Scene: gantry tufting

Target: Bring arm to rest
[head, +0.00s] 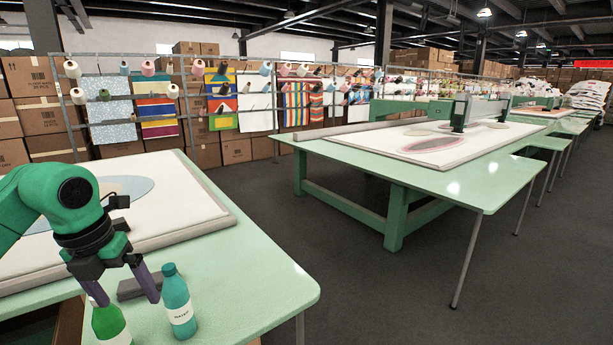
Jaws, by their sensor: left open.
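My left arm comes in from the left, bent over the near green table (255,285). Its gripper (128,299) points down, with its two dark purple fingers spread apart and nothing held between them. A green bottle (108,326) with a pale label stands just below the left finger, which overlaps its top; I cannot tell whether they touch. A teal bottle (178,305) with a white label stands upright just right of the right finger. A dark grey block (134,287) lies behind the fingers, partly hidden. My right gripper is out of view.
A white framed panel (190,205) with a pale blue oval lies on the near table, behind the gripper. The table's right end is bare. A second green table (460,190) with a gantry (478,110) stands across the open grey floor (360,285). Yarn racks and cardboard boxes (40,115) line the back.

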